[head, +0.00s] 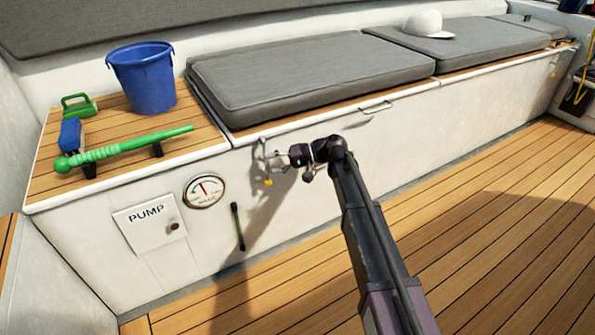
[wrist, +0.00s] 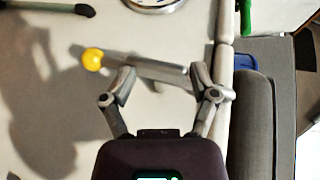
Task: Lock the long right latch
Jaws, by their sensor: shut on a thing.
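A metal latch with a yellow ball knob is on the white locker front, below the left end of the long grey cushion; its knob (head: 268,183) hangs low in the head view. In the wrist view the grey latch bar (wrist: 150,66) runs between my fingers, with the yellow knob (wrist: 93,59) beyond the left finger. My gripper (head: 274,160) is shut on this latch; in the wrist view the fingers (wrist: 163,76) stand either side of the bar. A second small yellow-tipped fitting (head: 553,71) shows at the locker's far right end. I cannot tell its shape.
A bail handle (head: 376,108) is on the locker front right of my gripper. A gauge (head: 204,191), a black handle (head: 238,226) and the PUMP panel (head: 150,222) are to the left. The teak floor is clear.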

